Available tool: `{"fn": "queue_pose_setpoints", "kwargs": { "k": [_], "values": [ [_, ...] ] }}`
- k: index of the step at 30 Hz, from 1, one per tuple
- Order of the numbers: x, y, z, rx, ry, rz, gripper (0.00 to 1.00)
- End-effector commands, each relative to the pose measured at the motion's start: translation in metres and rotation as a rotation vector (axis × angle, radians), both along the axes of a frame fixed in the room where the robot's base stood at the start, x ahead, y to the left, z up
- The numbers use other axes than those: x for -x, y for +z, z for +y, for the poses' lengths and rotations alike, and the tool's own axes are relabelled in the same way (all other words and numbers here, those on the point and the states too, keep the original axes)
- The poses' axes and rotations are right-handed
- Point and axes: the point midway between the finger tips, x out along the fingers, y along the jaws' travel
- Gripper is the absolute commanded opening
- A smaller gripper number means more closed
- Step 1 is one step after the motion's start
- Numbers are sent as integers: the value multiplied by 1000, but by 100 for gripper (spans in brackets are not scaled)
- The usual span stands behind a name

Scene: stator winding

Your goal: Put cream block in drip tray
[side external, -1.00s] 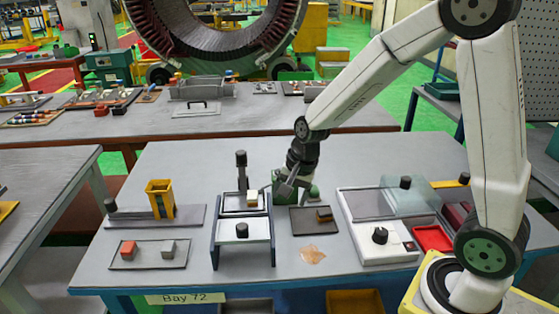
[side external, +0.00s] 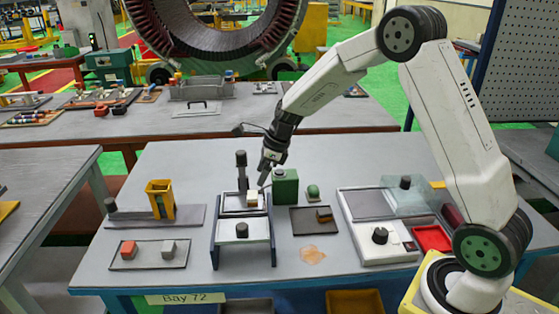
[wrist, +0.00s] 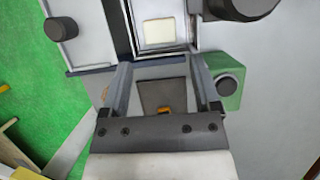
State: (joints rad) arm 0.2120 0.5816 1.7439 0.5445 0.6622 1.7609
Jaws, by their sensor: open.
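The cream block (side external: 252,198) sits on a pale plate at the back of a dark-framed fixture (side external: 216,245). In the wrist view the cream block (wrist: 158,33) lies inside a dark-rimmed frame, just beyond the fingertips. My gripper (side external: 263,179) hangs slightly above and to the right of the block, apart from it. In the wrist view my gripper (wrist: 161,64) has its two fingers spread with nothing held between them. I cannot tell for certain which tray is the drip tray; a dark flat tray (side external: 302,229) with a brown block and a red tray (side external: 433,238) are in view.
A dark post (side external: 241,170) stands left of the block. A tray with red and grey blocks (side external: 148,262) and a yellow upright (side external: 160,199) are farther left.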

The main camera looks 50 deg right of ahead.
Motion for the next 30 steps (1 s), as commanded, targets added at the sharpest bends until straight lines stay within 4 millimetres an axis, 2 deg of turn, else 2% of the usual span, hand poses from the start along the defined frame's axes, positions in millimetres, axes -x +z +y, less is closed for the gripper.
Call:
{"fn": "queue_pose_setpoints", "kwargs": {
  "k": [12, 23, 30],
  "values": [
    [-6, -22, 6, 2, 4, 0, 79],
    [-8, -30, 9, 2, 4, 1, 79],
    [-14, -52, 15, 2, 6, 1, 79]
  ]
}}
